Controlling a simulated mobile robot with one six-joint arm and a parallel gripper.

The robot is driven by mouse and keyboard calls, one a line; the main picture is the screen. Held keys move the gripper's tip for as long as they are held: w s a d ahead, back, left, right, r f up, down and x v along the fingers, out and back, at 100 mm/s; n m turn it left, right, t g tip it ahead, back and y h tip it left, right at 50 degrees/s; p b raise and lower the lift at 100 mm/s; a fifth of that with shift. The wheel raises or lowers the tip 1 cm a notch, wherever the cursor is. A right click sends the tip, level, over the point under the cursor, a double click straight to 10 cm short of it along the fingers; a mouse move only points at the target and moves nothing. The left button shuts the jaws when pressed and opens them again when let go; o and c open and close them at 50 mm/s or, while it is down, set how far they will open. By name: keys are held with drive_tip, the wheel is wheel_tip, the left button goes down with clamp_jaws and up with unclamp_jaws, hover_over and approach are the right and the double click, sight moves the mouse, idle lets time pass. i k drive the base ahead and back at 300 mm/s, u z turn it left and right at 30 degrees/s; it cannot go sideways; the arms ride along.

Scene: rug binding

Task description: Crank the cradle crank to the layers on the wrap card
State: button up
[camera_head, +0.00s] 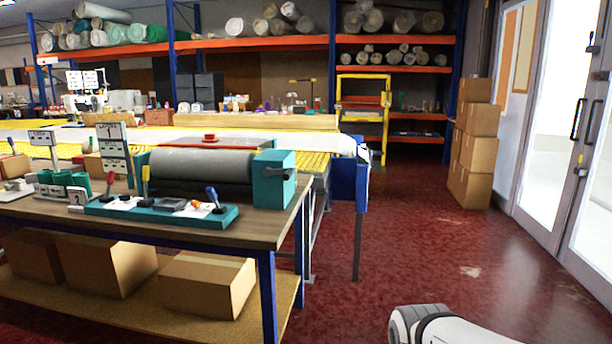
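A cradle with a thick grey roll (200,165) and teal end housings stands on the wooden workbench. A dark crank (288,174) is on the right side of its right teal housing (273,180); its handle is too small to make out clearly. A white card (114,150) on a stand, headed "1", rises at the roll's left, and a similar card (43,140) stands further left. I cannot read which is the wrap card or its layers. My gripper's fingers are not in view. Part of my white arm shows at the bottom right, well apart from the cradle.
A teal tray (160,214) with yellow- and blue-handled tools lies in front of the roll. The workbench's right edge (290,225) and a blue-ended yellow table (350,185) border open red floor (430,240). Stacked cartons (475,155) stand by glass doors.

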sight(287, 173)
drive_tip(key=z, duration=0.3)
drive_tip(key=i, duration=1)
drive_tip(key=u, duration=0.05)
